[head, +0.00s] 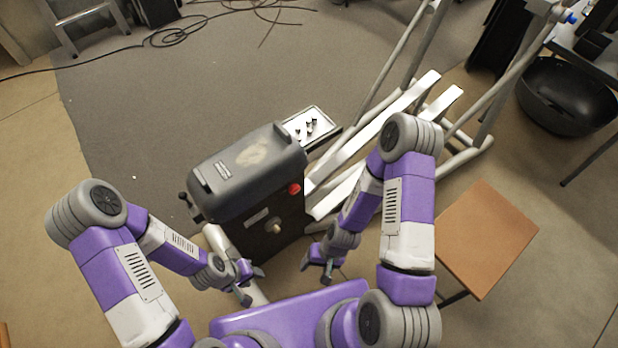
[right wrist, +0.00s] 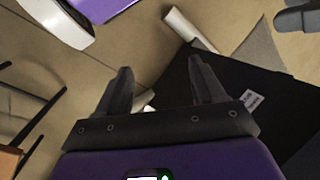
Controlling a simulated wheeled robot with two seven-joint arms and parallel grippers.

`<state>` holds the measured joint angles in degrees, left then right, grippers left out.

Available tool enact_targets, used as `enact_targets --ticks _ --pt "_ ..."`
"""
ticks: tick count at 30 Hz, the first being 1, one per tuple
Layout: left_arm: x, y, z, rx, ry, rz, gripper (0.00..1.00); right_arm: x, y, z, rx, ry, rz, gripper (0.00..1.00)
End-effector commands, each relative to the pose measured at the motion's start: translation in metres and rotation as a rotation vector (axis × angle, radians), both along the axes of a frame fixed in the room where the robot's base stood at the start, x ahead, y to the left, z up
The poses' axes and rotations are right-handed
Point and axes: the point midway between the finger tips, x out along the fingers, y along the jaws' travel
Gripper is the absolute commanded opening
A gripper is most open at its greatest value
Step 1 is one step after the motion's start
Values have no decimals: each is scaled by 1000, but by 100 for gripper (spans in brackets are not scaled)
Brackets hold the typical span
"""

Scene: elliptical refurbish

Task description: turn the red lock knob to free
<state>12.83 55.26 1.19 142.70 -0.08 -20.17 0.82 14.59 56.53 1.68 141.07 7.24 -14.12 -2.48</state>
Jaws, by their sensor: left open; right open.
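The red lock knob (head: 295,188) is on the side of the dark grey housing (head: 250,170) of the elliptical machine, near its upper right edge. A pale knob (head: 276,228) sits lower on the same dark side panel. My left gripper (head: 254,283) is open and empty, low in front of the housing. My right gripper (head: 317,268) is open and empty, below and right of the red knob and apart from it. In the right wrist view my right gripper's fingers (right wrist: 160,90) are spread with the dark panel (right wrist: 225,110) beyond them. The red knob does not show there.
A tray (head: 312,128) with small parts stands behind the housing. White rails (head: 390,120) of the machine run to the upper right. A brown-topped stool (head: 486,238) stands at the right. A black tub (head: 566,97) is at the far right. Cables (head: 190,30) lie on the floor at the back.

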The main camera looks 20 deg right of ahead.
Motion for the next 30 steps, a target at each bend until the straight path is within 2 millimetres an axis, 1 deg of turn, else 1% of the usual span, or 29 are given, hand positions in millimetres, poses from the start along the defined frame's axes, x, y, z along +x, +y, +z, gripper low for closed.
enact_targets --ticks 1,2,4,6,8,9,11,12,14,15,17,18,20,21,22,24,27,30 --pt "-1 1 -4 1 2 1 43 -11 1 -8 13 80 -35 68" --pt "-1 1 -5 1 2 1 43 -18 2 -12 26 137 -56 68" --pt "-1 1 -8 1 2 1 43 -36 12 -15 89 279 -119 68" --pt "-1 1 -11 1 2 1 43 -46 28 -14 192 414 -198 68" --pt "-1 1 -14 1 2 1 43 -47 44 -9 306 509 -280 68" --pt "-1 1 -16 1 2 1 43 -42 56 -4 393 559 -339 68" --pt "-1 1 -18 1 2 1 43 -27 71 4 534 609 -438 68" --pt "-1 1 -20 1 2 1 43 -13 79 9 634 624 -510 68" --pt "-1 1 -23 1 2 1 43 16 86 15 788 622 -629 68" --pt "0 1 -24 1 2 1 43 38 87 19 890 601 -713 68" --pt "0 1 -27 1 2 1 43 72 80 22 1032 542 -841 68" --pt "0 1 -28 1 1 2 43 95 72 22 1116 490 -929 68" --pt "0 1 -30 1 1 2 43 126 54 21 1220 394 -1052 68" --pt "0 1 -31 1 1 2 43 143 40 19 1276 325 -1129 68" --pt "0 1 -32 1 1 2 43 155 29 17 1310 273 -1182 68" --pt "0 1 -33 1 1 2 43 175 5 13 1366 161 -1287 68" --pt "0 1 -34 1 1 1 43 191 -22 7 1406 39 -1390 68" --pt "0 1 -35 1 1 1 43 200 -35 5 1420 -26 -1440 68"
